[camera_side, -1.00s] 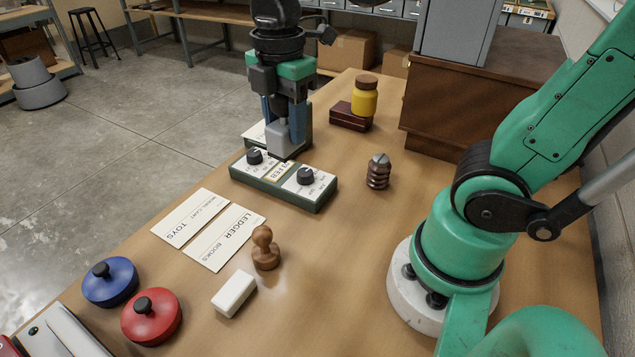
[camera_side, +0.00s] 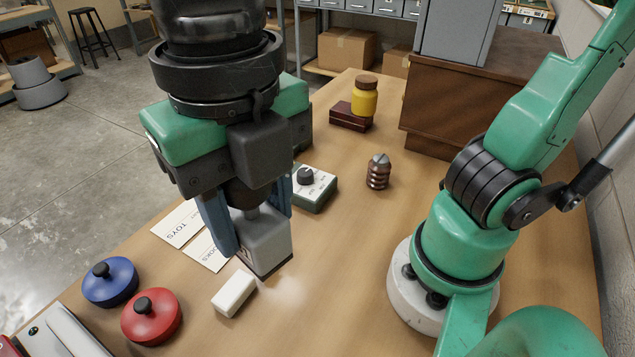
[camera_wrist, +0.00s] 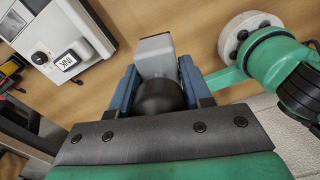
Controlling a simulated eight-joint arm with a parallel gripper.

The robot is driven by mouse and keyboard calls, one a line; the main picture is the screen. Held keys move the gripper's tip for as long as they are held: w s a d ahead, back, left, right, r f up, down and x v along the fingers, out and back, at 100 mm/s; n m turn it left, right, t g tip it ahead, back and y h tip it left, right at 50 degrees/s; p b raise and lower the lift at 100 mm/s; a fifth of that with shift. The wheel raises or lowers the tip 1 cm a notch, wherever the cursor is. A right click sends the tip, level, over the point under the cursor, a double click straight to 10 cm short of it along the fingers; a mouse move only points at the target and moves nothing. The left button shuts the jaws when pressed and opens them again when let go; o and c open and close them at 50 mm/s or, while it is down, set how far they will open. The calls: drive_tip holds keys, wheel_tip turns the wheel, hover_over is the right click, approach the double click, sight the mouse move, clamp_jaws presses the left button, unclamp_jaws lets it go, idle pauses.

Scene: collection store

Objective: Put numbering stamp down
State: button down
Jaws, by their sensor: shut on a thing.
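The numbering stamp (camera_side: 268,240) is a grey block with a dark base edge, held upright low over the wooden table. My gripper (camera_side: 256,222) is shut on it, with a blue finger on each side. In the wrist view the stamp's grey body (camera_wrist: 155,52) and round black knob (camera_wrist: 160,96) show between the blue fingers of my gripper (camera_wrist: 160,78). I cannot tell whether its base touches the table.
A white block (camera_side: 234,293) lies just in front of the stamp, with red (camera_side: 152,318) and blue (camera_side: 110,283) knobbed discs to the left. My gripper partly hides the cards (camera_side: 180,224) and the dial box (camera_side: 314,188). Table to the stamp's right is clear.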

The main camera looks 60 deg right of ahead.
sight(268, 250)
drive_tip(key=shift+s+a+n, duration=0.4)
drive_tip(key=shift+s+n, duration=0.15)
drive_tip(key=shift+s, duration=0.05)
drive_tip(key=shift+s+a+n, duration=0.35)
drive_tip(key=shift+s+n, duration=0.2)
drive_tip(key=shift+s+a+f, duration=0.1)
drive_tip(key=shift+s+f, duration=0.1)
drive_tip(key=shift+f, duration=0.05)
wheel_tip(268, 250, down, 20)
drive_tip(key=shift+r, duration=0.25)
drive_tip(key=shift+f, duration=0.1)
drive_tip(key=shift+c, duration=1.9)
unclamp_jaws()
